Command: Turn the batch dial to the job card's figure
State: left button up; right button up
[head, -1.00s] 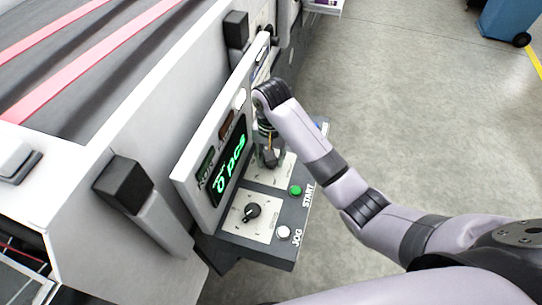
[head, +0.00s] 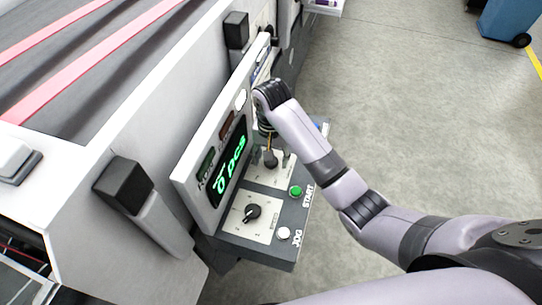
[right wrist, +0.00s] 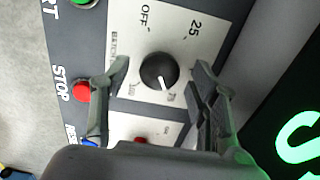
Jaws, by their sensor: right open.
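The batch dial (right wrist: 158,71) is a round black knob on a pale plate, with OFF and 25 legible in the right wrist view. Its white pointer mark points down and slightly right there, toward small lettering I cannot read surely. In the head view the dial (head: 270,160) sits on the far part of the console. My right gripper (right wrist: 163,75) is open, one finger on each side of the knob, with visible gaps; it also shows in the head view (head: 271,153). The green display (head: 230,166) reads 0 pcs. I cannot make out a job card. My left gripper is out of view.
A second black dial (head: 252,212) is nearer on the console. A green START button (head: 295,191) and white JOG button (head: 283,233) line its right edge. A red STOP button (right wrist: 81,91) is beside the left finger. The upright display panel stands close to the dial.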

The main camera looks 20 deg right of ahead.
notch_tip(320, 180, up, 4)
jog(key=shift+w+f, duration=0.15)
jog(key=shift+f, duration=0.1)
jog(key=shift+d+r, duration=0.1)
jog(key=shift+r, duration=0.55)
notch_tip(320, 180, up, 7)
jog(key=shift+s, duration=0.2)
